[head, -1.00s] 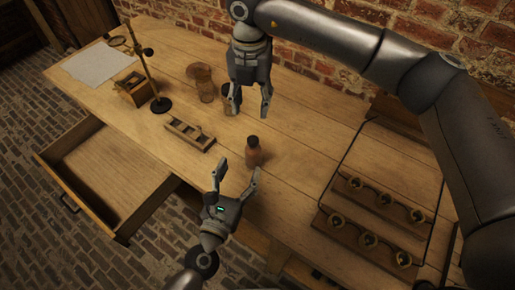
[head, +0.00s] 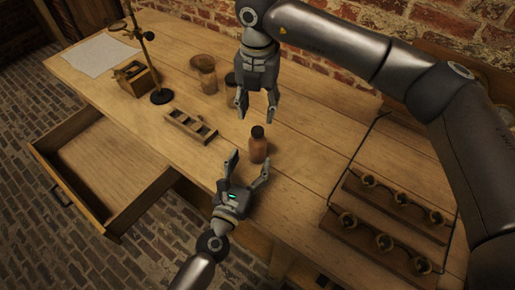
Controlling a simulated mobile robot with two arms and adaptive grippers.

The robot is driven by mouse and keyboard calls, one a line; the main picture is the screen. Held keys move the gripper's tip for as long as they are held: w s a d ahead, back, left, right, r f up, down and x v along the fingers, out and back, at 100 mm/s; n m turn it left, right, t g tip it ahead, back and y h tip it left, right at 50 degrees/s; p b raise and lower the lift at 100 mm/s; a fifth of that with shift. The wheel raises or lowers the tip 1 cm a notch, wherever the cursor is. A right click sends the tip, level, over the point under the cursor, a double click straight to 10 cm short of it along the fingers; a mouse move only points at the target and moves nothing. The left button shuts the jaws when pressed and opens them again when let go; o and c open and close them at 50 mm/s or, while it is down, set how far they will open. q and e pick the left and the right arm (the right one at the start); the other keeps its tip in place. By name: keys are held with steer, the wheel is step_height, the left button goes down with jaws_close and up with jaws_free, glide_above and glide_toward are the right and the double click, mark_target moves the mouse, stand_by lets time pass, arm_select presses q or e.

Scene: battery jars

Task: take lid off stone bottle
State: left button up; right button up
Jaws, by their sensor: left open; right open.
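The stone bottle (head: 258,150) is a small reddish-brown bottle standing upright on the wooden workbench. Its dark lid (head: 258,131) sits on its top. My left gripper (head: 250,166) is open just in front of the bottle, with its fingers pointing towards the bottle's lower body. I cannot tell whether a finger touches it. My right gripper (head: 256,113) is open and empty, pointing down, above and behind the lid and apart from it in the picture.
A slotted wooden rack (head: 190,127) lies left of the bottle. Jars (head: 208,80) stand behind it, one partly hidden by my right gripper. A stand (head: 158,95) is at the back left. An open drawer (head: 105,175) juts out front left.

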mark_target(254, 153)
arm_select(q)
steer(key=x, duration=0.6)
steer(key=shift+w, duration=0.3)
